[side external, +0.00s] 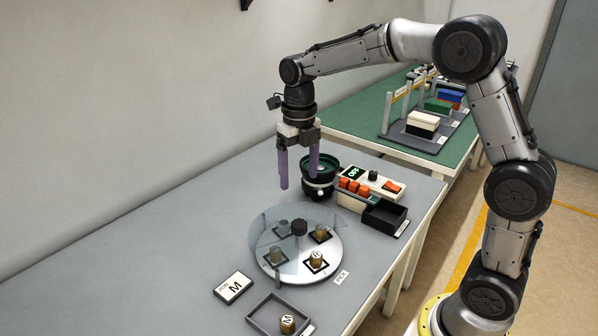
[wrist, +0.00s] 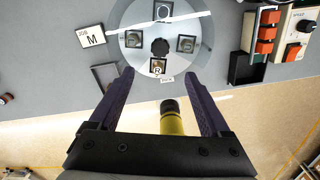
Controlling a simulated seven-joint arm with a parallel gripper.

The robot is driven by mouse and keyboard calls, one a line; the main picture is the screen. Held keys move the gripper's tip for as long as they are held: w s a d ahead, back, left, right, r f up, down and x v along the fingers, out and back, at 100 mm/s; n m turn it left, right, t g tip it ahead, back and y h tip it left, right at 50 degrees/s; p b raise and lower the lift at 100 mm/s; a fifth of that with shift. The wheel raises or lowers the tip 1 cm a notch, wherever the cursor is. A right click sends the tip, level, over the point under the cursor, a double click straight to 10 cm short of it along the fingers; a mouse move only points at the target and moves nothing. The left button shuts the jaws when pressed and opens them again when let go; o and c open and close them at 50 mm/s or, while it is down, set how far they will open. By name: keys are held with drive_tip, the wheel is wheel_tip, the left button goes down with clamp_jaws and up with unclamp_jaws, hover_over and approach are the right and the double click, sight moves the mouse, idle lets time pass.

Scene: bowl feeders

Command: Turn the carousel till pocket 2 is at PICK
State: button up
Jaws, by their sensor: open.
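The round carousel (side external: 330,232) lies on the grey bench, with a black knob (side external: 299,228) at its centre; it also shows in the wrist view (wrist: 133,62). Several square pockets hold short cylinders. The front cylinder (side external: 316,259) has a lettered white top and sits in the pocket nearest the PICK label (side external: 341,277). Pocket numbers are too small to read. A clear cover (side external: 264,240) lies over the carousel's left part. My gripper (side external: 298,188) is open and empty above and behind the knob in the side view; its fingers (wrist: 159,74) touch nothing.
A job card marked M (side external: 233,288) and a grey tray (side external: 262,311) holding an M-topped cylinder (side external: 288,323) lie in front. Behind stand a bowl feeder (side external: 320,172), a control box with orange buttons (side external: 352,186) and a black bin (side external: 384,215). The bench left of the carousel is clear.

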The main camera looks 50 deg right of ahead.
sight(299, 224)
wheel_tip(299, 224, down, 14)
drive_tip(key=m, duration=1)
drive_tip(key=shift+r, duration=0.15)
drive_tip(key=shift+c, duration=0.3)
clamp_jaws()
idle(0.4)
